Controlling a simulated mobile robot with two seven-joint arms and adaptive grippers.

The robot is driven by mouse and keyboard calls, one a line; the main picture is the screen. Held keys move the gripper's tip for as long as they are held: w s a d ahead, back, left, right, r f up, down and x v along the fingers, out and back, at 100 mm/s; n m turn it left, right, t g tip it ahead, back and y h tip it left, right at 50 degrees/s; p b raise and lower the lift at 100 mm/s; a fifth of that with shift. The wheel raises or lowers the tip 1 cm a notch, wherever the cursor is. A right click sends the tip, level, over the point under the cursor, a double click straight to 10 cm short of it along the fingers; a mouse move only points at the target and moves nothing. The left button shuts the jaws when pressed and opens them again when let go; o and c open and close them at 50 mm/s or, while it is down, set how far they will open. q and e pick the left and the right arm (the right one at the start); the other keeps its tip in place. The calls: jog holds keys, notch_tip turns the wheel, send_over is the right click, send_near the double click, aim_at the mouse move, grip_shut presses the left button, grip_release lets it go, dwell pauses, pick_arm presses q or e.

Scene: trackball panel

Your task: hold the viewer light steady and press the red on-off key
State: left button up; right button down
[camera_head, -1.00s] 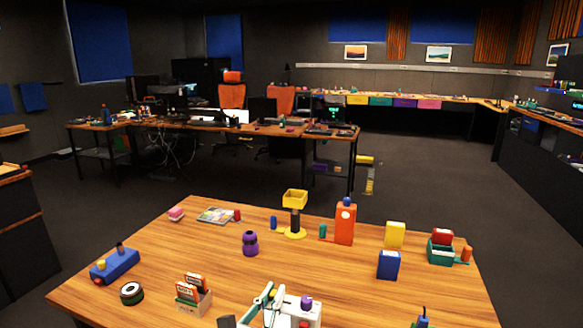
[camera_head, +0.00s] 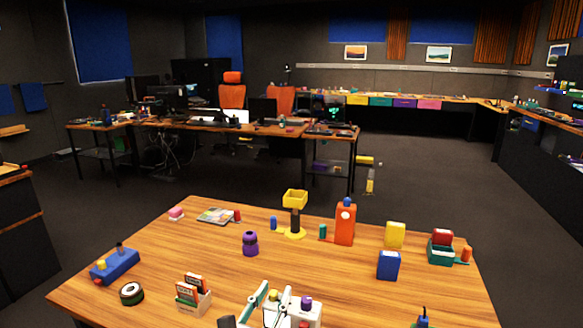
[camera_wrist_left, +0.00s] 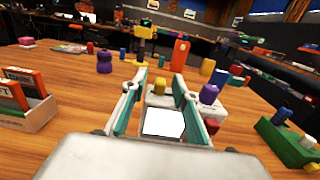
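The viewer light is a white box (camera_head: 314,314) at the near edge of the head view, partly cut off and partly hidden by my gripper. It also shows in the left wrist view (camera_wrist_left: 160,101), with a bright white panel (camera_wrist_left: 163,123), a yellow knob (camera_wrist_left: 159,87) and a purple knob (camera_wrist_left: 209,94). The red key (camera_wrist_left: 212,126) is on its right side, partly hidden behind the right finger. My left gripper (camera_wrist_left: 158,100) is open, with its green-padded fingers apart on either side of the bright panel. I cannot tell whether they touch the box. My right gripper is not in view.
A card holder (camera_wrist_left: 34,112) stands left of the gripper. A green block with knobs (camera_wrist_left: 285,140) lies to the right. A purple figure (camera_head: 250,243), a yellow stand (camera_head: 294,233) and an orange bottle (camera_head: 345,225) stand farther back.

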pick_arm(q)
jog(key=v, duration=1.2)
jog(key=o, duration=0.3)
jog(key=shift+s, duration=0.1)
jog(key=shift+p+v, duration=0.35)
jog(key=shift+v, duration=2.55)
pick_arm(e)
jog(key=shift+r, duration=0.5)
pick_arm(q)
jog(key=shift+r, duration=0.1)
notch_tip(320, 180, up, 4)
jog(key=p, duration=0.5)
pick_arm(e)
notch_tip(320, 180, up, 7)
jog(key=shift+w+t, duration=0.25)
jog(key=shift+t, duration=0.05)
